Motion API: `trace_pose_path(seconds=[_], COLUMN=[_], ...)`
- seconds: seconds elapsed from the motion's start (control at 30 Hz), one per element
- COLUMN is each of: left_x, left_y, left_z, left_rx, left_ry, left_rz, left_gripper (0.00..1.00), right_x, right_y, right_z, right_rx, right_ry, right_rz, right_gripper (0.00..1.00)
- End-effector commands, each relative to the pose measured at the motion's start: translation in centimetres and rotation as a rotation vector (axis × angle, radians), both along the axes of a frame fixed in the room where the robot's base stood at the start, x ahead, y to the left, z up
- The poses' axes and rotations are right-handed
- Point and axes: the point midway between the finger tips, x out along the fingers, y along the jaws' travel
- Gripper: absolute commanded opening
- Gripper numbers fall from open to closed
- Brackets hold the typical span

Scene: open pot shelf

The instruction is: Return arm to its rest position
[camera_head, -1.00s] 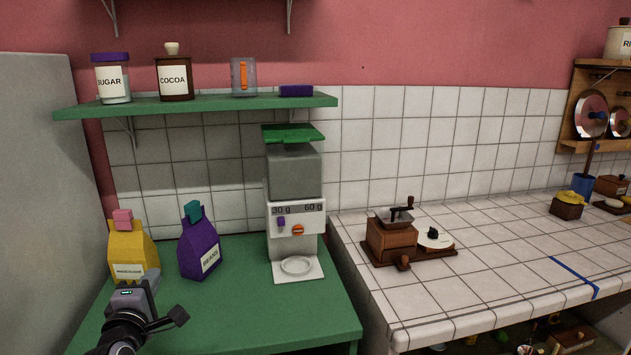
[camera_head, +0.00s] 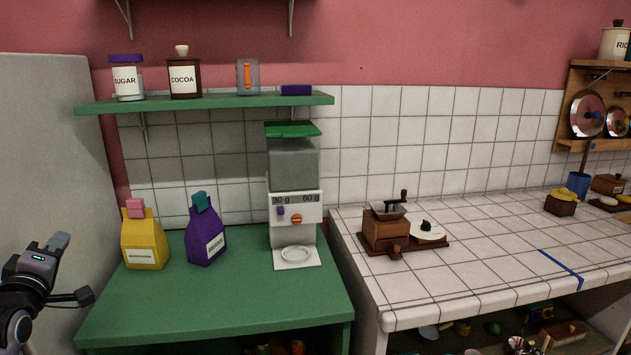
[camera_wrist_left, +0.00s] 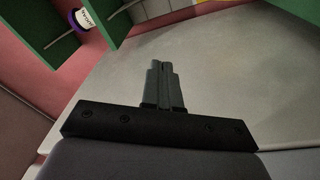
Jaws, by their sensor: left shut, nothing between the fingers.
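My left gripper (camera_head: 60,241) is at the lower left of the head view, in front of the grey cabinet side and left of the green table (camera_head: 240,306). In the left wrist view its two fingers (camera_wrist_left: 163,66) are together, with nothing held between them. They point toward a plain grey surface (camera_wrist_left: 225,75). My right gripper is in neither view.
A yellow bag (camera_head: 145,243) and a purple bag (camera_head: 206,238) stand on the green table beside a grey dispenser (camera_head: 294,215). Jars stand on the green shelf (camera_head: 210,103). A wooden grinder (camera_head: 386,231) sits on the tiled counter (camera_head: 480,256).

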Motion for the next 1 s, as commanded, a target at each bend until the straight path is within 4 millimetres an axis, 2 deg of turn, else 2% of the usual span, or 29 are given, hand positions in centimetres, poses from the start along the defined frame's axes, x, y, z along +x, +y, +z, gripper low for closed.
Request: trace_pose_path(seconds=[0.03, 0.1, 0.23, 0.3, 0.43, 0.57, 0.6, 0.67, 0.7, 0.8, 0.9, 1.0], left_x=[-0.5, -1.0, -1.9, -1.9, -3.0, -5.3, -6.4, -8.3, -9.8, -13.9, -18.2, -22.4], left_y=[1.5, 3.1, 5.3, 3.1, 0.1, -3.6, -4.9, -6.8, -8.0, -11.2, -14.0, -16.4], left_z=[1.4, 3.0, 5.6, 1.1, -4.8, -11.9, -14.1, -17.5, -19.7, -24.6, -28.5, -31.4], left_rx=[0.055, 0.113, 0.216, 0.304, 0.488, 0.700, 0.769, 0.873, 0.941, 1.102, 1.238, 1.350], left_ry=[0.001, 0.000, 0.006, 0.104, 0.250, 0.407, 0.455, 0.521, 0.563, 0.646, 0.701, 0.735], left_rz=[0.017, 0.037, 0.067, 0.030, -0.031, -0.131, -0.170, -0.236, -0.283, -0.411, -0.537, -0.657], left_gripper=[0.00, 0.00, 0.00, 0.00, 0.00, 0.00, 0.00, 0.00, 0.00, 0.00, 0.00, 0.00], right_x=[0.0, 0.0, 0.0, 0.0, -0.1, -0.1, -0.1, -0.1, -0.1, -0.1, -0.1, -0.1], right_y=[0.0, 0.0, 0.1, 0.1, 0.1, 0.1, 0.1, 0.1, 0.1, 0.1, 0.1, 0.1], right_z=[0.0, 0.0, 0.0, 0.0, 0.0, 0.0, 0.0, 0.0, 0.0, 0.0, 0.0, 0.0], right_rx=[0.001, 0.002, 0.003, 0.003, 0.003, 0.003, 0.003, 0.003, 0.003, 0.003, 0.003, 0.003], right_ry=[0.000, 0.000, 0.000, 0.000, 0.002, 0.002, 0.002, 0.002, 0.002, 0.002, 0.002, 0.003], right_rz=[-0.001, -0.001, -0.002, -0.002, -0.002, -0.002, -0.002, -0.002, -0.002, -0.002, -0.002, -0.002], right_gripper=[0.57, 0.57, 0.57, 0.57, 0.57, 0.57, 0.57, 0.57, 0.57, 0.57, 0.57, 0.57])
